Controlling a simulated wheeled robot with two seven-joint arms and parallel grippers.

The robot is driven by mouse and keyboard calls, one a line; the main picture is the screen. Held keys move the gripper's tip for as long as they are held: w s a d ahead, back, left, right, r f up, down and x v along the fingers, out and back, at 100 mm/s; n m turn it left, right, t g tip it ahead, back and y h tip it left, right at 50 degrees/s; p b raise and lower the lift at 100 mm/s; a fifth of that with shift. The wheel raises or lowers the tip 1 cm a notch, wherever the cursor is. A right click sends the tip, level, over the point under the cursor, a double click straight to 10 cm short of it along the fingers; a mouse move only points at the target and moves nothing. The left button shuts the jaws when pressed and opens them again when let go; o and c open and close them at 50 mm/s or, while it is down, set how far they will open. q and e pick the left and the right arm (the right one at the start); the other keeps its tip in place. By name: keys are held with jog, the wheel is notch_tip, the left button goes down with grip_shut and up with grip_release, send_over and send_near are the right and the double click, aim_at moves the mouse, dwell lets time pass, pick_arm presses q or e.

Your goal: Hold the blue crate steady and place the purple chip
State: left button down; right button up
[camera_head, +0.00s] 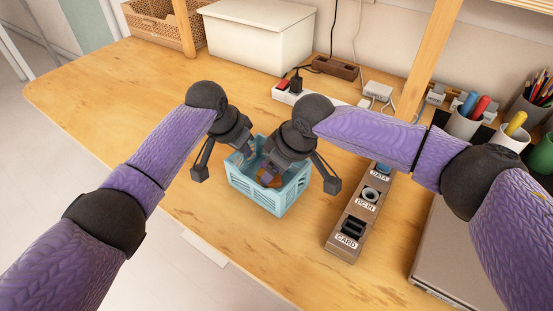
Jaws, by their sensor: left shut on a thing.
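The light blue crate (282,200) stands on the wooden table, with slotted walls and an open top. My left gripper (246,151) is at the crate's far left rim and is shut on the crate there. I cannot make out the purple chip; the hands cover much of the crate's inside.
A white box (258,32), wicker basket (160,25), power strip (285,93) and marker cups (463,124) stand behind. The table's left part is clear.

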jog(key=shift+f, duration=0.8)
jog(key=o, duration=1)
jog(key=shift+o, duration=0.2)
jog(key=shift+r, duration=0.1)
jog(key=w+a+r+v, duration=0.1)
jog(key=v, duration=1.7)
jog(key=shift+a, duration=0.35)
pick_arm(q)
jog(key=c, duration=0.7)
grip_release()
